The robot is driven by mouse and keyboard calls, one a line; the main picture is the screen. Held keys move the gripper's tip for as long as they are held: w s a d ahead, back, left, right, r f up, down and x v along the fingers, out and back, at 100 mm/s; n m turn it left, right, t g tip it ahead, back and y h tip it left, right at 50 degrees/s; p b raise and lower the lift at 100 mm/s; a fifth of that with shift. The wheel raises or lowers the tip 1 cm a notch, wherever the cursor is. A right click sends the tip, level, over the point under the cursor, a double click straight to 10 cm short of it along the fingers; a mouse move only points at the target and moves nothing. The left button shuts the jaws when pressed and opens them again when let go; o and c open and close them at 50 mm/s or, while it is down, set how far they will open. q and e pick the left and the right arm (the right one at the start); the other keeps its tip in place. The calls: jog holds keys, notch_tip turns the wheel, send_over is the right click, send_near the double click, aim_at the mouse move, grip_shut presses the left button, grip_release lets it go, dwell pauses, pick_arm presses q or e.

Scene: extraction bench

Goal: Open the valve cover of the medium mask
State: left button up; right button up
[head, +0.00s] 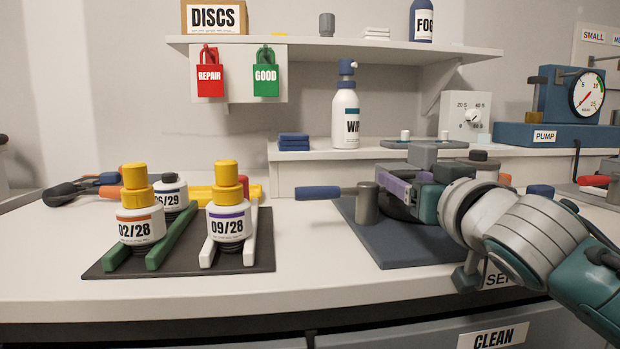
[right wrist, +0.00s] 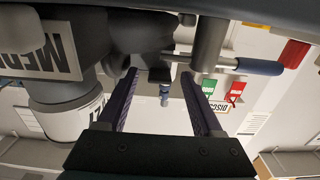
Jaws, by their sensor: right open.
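The medium mask is dark and mostly hidden behind my right gripper (head: 395,183) in the head view. In the right wrist view a grey plate lettered "MEDI" (right wrist: 45,48) and dark rounded parts (right wrist: 140,30) fill the upper left. My right gripper is open there too (right wrist: 160,84), its two purple-padded fingers apart. A small dark block (right wrist: 159,74) shows between the fingertips; I cannot tell whether it is the valve cover or whether a finger touches it. The cover's state is hidden. My left gripper is not in view.
A grey post (head: 367,203) with a blue-handled bar (head: 318,192) stands on the dark blue mat (head: 405,250), close left of my right gripper. Yellow-capped bottles (head: 229,219) stand on a black tray (head: 262,258) at left. A spray bottle (head: 345,120) is behind. Bench between tray and mat is clear.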

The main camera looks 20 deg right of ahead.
grip_shut()
dwell(0.3)
dwell(1.0)
